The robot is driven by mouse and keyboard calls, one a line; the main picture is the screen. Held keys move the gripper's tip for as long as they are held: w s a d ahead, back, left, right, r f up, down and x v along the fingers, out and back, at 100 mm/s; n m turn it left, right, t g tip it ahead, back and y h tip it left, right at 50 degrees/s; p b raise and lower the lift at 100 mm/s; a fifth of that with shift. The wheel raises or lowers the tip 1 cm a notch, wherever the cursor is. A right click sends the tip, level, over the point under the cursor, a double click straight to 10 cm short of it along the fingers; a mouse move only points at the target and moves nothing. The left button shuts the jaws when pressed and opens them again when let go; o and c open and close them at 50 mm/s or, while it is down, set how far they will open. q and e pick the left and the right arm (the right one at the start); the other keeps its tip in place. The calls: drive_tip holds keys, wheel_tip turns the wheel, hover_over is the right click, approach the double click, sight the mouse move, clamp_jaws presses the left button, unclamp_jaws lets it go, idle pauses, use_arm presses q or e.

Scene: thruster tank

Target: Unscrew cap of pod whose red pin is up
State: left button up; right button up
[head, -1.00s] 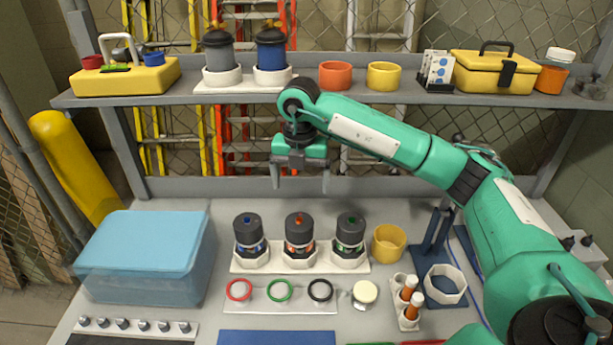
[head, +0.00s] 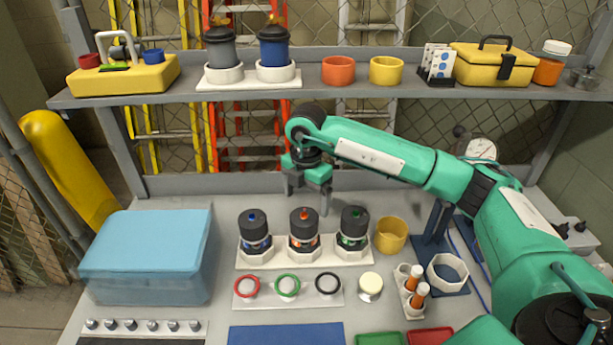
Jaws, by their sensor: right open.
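Three dark-capped pods stand upright in a white holder (head: 271,262) on the bench. The left pod (head: 254,231) has a blue mark on its cap, the middle pod (head: 303,230) an orange-red one that looks raised, and the right pod (head: 353,229) a green one. My right gripper (head: 307,205) is open and empty. It hangs with fingers down, above and just behind the middle pod, not touching it. My left gripper is not in view.
A white plate with red, green and black rings (head: 287,286) lies in front of the pods. A blue bin (head: 148,258) is at left. The shelf (head: 340,92) spans behind.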

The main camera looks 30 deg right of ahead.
sight(307, 214)
wheel_tip(307, 214, down, 7)
drive_tip(key=shift+r+p, duration=0.1)
drive_tip(key=shift+p, duration=0.55)
drive_tip(key=c, duration=1)
drive_tip(key=shift+c, duration=0.2)
